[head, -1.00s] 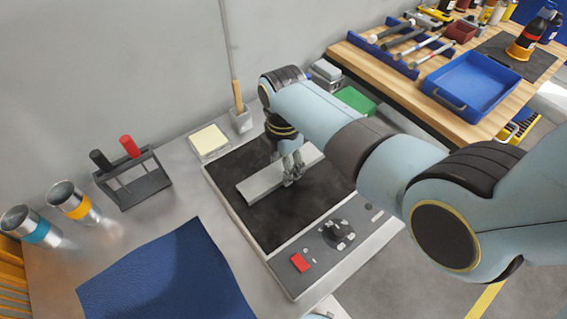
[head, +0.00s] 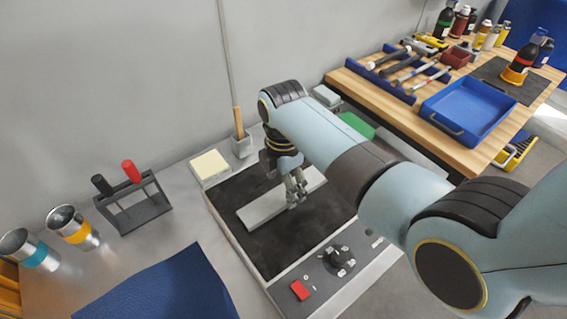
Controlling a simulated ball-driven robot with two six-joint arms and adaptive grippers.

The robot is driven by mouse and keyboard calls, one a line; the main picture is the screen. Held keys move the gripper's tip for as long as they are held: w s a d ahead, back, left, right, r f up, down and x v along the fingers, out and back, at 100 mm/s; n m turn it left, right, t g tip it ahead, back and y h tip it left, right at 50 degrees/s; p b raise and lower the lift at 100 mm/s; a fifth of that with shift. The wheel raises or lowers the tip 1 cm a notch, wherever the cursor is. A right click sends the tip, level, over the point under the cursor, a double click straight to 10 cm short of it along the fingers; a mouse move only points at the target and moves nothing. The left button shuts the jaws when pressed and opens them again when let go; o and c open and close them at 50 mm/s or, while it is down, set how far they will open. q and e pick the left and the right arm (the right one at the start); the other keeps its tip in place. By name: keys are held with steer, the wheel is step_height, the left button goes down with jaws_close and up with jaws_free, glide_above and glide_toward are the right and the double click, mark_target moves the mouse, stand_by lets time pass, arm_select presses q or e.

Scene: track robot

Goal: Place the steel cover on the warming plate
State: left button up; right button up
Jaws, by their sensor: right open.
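The steel cover (head: 262,208), a flat light-grey bar, lies on the black surface of the warming plate (head: 275,250). The plate has a pale rim and a control panel at its front. My right gripper (head: 294,203) points down at the right part of the cover, with its fingers open. The fingers hide a small part of the cover. I cannot tell whether the fingertips touch it. My left gripper is not in view.
The panel carries a red switch (head: 300,290) and a black knob (head: 339,257). A cream pad (head: 210,165), a rack with two handles (head: 135,205), metal cups (head: 72,227) and a blue mat (head: 165,290) are on the bench. A wooden table (head: 470,155) holds a blue tray (head: 468,110).

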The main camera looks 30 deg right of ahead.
mark_target(284, 194)
step_height(284, 194, up, 9)
steer(key=shift+r, duration=0.2)
steer(key=shift+s+f, duration=0.1)
stand_by(0.5)
